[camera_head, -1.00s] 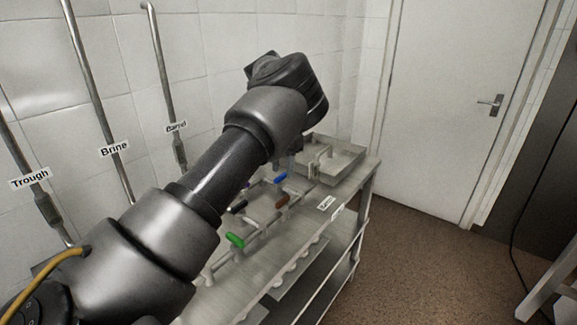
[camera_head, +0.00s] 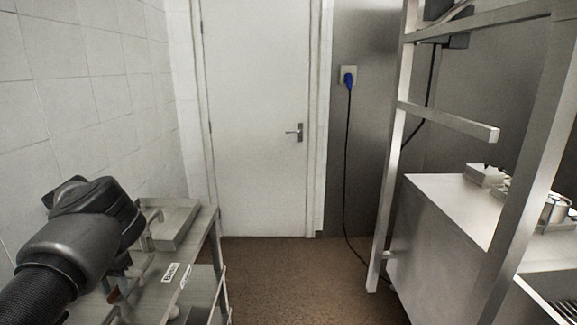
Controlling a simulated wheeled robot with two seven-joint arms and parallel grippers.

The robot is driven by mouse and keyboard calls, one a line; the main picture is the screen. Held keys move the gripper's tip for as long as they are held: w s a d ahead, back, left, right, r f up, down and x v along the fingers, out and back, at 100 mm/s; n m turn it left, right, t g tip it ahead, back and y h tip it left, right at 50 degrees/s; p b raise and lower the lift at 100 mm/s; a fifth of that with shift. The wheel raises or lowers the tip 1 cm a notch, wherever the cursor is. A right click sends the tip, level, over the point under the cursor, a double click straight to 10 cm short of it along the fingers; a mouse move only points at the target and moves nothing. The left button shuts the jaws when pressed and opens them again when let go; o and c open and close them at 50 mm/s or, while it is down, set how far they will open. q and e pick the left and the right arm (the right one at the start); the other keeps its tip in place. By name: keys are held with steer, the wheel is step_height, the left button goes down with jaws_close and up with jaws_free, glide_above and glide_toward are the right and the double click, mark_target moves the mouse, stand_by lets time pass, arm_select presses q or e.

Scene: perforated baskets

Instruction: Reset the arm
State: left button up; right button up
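My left arm (camera_head: 75,245) comes in from the lower left, dark grey and black, its wrist bent over the near part of a metal table (camera_head: 205,240). My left gripper (camera_head: 118,272) is mostly hidden behind and below the wrist. Its fingertips cannot be made out, so I cannot tell if it is open or shut or holding anything. My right gripper is not in view.
A shallow metal tray (camera_head: 190,232) sits at the table's far end. A closed white door (camera_head: 258,120) stands ahead. A metal frame (camera_head: 392,170) and a steel counter (camera_head: 455,225) stand at the right. Brown floor (camera_head: 290,285) between is clear.

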arm_select(q)
steer(key=shift+r, duration=0.15)
step_height(320, 180, up, 10)
steer(key=b, duration=0.2)
step_height(320, 180, down, 9)
steer(key=shift+f+p, duration=0.2)
steer(key=shift+p, duration=0.9)
steer(key=shift+f+m, duration=0.3)
steer(key=shift+f, duration=0.1)
steer(key=m, duration=0.4)
steer(key=shift+m, duration=0.4)
steer(key=m, duration=0.3)
steer(key=shift+m, duration=0.4)
